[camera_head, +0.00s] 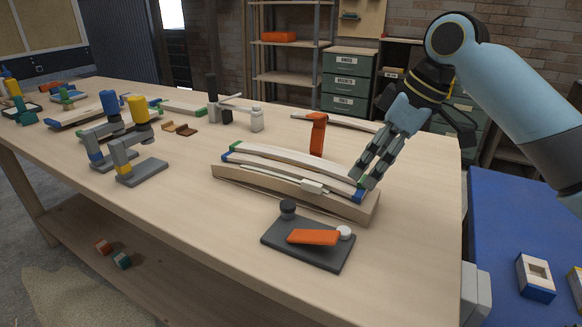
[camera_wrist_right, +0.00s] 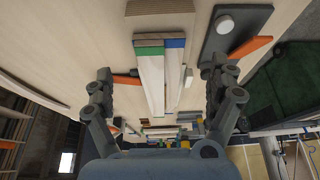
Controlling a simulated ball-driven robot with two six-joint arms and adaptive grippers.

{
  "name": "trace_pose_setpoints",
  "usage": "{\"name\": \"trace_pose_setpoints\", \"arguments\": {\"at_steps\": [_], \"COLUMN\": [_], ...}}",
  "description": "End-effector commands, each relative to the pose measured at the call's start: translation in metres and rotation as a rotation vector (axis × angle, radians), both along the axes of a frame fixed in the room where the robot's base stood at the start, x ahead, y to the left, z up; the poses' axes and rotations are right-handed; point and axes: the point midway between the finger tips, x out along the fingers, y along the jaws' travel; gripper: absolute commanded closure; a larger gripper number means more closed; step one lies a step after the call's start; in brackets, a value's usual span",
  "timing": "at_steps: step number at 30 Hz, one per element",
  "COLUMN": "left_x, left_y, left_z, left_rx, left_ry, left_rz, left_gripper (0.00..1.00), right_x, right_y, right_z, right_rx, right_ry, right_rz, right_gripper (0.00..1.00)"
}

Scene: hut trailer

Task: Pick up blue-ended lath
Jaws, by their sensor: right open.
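The blue-ended lath (camera_head: 268,167) is a pale strip with blue ends, lying along a wooden holder (camera_head: 345,208) on the workbench. In the right wrist view the same lath (camera_wrist_right: 174,80) has its blue end near the holder. Beside it, at the back in the head view, lies a green-ended lath (camera_head: 300,157); it also shows in the right wrist view (camera_wrist_right: 152,82). My right gripper (camera_head: 364,180) is at the right end of the laths. In the wrist view its fingers (camera_wrist_right: 162,78) are apart, with both laths between them and nothing gripped. My left gripper is out of view.
A dark plate with an orange lever (camera_head: 314,237) sits in front of the holder. An orange upright tool (camera_head: 318,134) stands behind it. Grey clamps with blue and yellow tops (camera_head: 140,172) are to the left. The bench's front right is clear.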

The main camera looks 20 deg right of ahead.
Motion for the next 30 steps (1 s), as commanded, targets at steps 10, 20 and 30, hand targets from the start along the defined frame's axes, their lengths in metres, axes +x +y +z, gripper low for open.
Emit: {"name": "trace_pose_setpoints", "arguments": {"at_steps": [10, 20, 30], "left_x": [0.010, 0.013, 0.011], "left_y": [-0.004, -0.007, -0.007], "left_z": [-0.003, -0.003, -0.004], "left_rx": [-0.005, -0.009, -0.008], "left_ry": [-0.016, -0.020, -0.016], "left_rz": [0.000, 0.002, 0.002], "left_gripper": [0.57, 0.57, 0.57], "right_x": [0.012, 0.013, 0.013], "right_y": [0.009, 0.009, 0.009], "right_z": [-0.045, -0.047, -0.047], "right_rx": [0.001, -0.001, -0.001], "right_ry": [0.002, 0.001, 0.001], "right_rz": [0.000, 0.001, 0.001], "right_gripper": [0.10, 0.17, 0.62]}}
